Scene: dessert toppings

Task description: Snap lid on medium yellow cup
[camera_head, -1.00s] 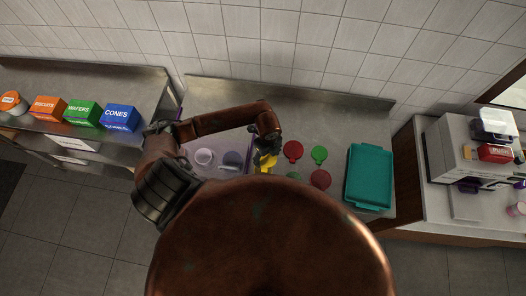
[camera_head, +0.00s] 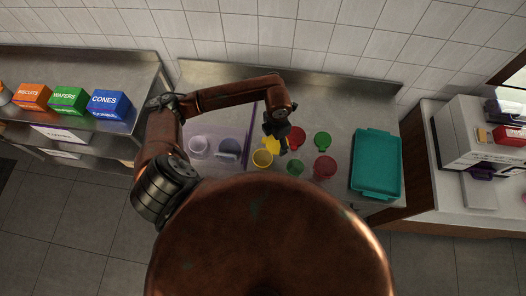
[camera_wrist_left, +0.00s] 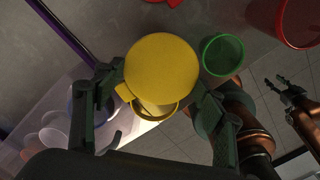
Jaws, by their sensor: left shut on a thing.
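The yellow lid (camera_head: 271,144) is held in my left gripper (camera_head: 279,141). In the left wrist view the round lid (camera_wrist_left: 161,68) sits between the two fingers of my left gripper (camera_wrist_left: 155,95). The open yellow cup (camera_head: 262,158) stands upright on the counter, just left of and nearer than the lid. In the left wrist view the cup (camera_wrist_left: 158,111) shows below the lid, which hides part of its rim. The lid appears above the cup and offset from it. My right gripper (camera_wrist_left: 282,87) shows open and empty at the right of the left wrist view.
A green cup (camera_head: 295,168) and a red cup (camera_head: 325,167) stand to the right. A red lid (camera_head: 297,136) and a green lid (camera_head: 322,140) lie behind them. A teal tray (camera_head: 375,163) is further right. A clear bin (camera_head: 217,128) with cups is at left.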

